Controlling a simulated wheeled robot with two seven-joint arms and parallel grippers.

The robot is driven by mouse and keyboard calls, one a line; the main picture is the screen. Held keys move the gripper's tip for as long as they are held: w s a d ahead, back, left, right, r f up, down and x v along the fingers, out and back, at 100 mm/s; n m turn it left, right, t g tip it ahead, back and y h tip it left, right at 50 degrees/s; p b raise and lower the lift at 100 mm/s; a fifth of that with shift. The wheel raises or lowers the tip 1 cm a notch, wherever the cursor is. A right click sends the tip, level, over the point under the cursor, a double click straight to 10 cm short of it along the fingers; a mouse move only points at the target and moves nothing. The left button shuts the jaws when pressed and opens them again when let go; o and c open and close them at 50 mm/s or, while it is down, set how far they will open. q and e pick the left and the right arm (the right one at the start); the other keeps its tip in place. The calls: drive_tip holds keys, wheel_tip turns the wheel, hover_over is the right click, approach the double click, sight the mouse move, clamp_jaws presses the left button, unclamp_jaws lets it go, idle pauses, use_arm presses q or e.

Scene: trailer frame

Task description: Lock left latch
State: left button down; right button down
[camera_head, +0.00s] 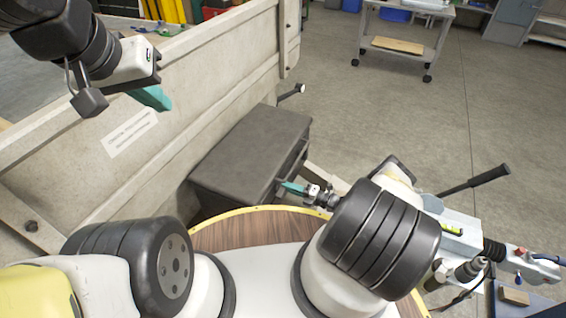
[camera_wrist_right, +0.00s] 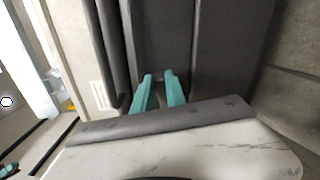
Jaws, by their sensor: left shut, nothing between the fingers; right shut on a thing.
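I cannot tell for certain which part is the left latch. A short dark rod with a light tip (camera_head: 292,92) sticks out from the far end of the beige trailer side board (camera_head: 215,85). My left gripper (camera_head: 152,98) has teal fingers, is shut and empty, and hangs over the board above a white label. My right gripper (camera_head: 292,188) is low at the front edge of the dark grey box (camera_head: 250,145). In the right wrist view, its teal fingers (camera_wrist_right: 160,92) stand a little apart against the dark box, shut on a dark part that is mostly hidden.
A lever with a black grip (camera_head: 480,180) and the trailer coupling (camera_head: 500,258) are at the right. A wheeled cart (camera_head: 400,45) stands at the back on open concrete floor. A round wooden surface with a yellow rim (camera_head: 260,212) lies in front of the box.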

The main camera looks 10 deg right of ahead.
drive_tip(key=shift+d+f+m, duration=0.1)
drive_tip(key=shift+f+m, duration=0.15)
drive_tip(key=shift+m, duration=0.85)
drive_tip(key=c, duration=1.4)
unclamp_jaws()
drive_tip(key=shift+o, duration=0.2)
drive_tip(key=v, duration=0.7)
drive_tip(key=shift+s+d, duration=0.2)
drive_tip(key=shift+d, duration=0.1)
